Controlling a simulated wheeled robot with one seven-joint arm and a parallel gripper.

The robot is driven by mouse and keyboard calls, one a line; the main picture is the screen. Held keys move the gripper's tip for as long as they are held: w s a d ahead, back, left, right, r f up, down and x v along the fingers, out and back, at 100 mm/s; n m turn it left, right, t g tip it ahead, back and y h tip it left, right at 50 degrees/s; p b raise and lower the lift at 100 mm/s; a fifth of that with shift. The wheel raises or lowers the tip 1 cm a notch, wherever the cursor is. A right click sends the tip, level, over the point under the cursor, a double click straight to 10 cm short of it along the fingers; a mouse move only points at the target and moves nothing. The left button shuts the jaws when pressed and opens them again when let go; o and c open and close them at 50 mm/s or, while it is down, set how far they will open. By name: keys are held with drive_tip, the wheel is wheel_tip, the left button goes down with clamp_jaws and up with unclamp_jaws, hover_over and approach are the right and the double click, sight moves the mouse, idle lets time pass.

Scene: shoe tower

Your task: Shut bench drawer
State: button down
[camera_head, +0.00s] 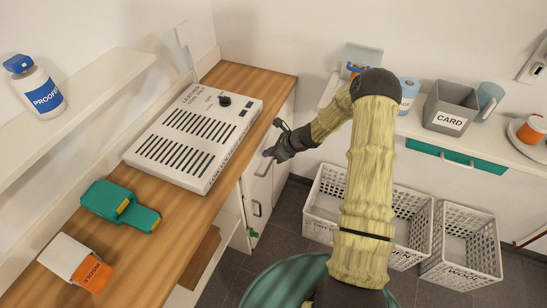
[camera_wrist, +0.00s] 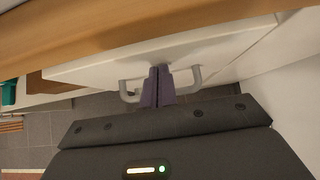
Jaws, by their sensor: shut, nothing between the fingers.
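The bench (camera_head: 232,78) has a wooden top and white fronts below it. The bench drawer (camera_head: 256,178) has a white front, with a grey handle (camera_head: 264,168) by my gripper. In the wrist view the drawer front (camera_wrist: 100,66) lies just under the wooden edge, and its grey bar handle (camera_wrist: 197,77) shows on both sides of my fingers. My gripper (camera_head: 270,152) is shut and empty. Its dark fingertips (camera_wrist: 158,72) point at the drawer front between the handle's ends. I cannot tell whether they touch it, or how far the drawer stands out.
A white slotted machine (camera_head: 195,135), a green tool (camera_head: 120,206) and an orange-and-white box (camera_head: 75,263) lie on the bench top. Another handle (camera_head: 257,208) is lower on the front. White baskets (camera_head: 410,245) stand on the floor at right. A teal round thing (camera_head: 285,283) is near the bottom.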

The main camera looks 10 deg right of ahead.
drive_tip(key=shift+w+a, duration=0.2)
drive_tip(key=shift+a, duration=0.05)
drive_tip(key=shift+s+d, duration=0.2)
drive_tip(key=shift+d, duration=0.25)
drive_tip(key=s+d+f+v, duration=0.1)
drive_tip(key=v, duration=1.1)
drive_tip(key=shift+f+p, duration=0.25)
drive_tip(key=shift+p, duration=0.05)
drive_tip(key=shift+s+d, duration=0.1)
drive_tip(key=shift+s, duration=0.05)
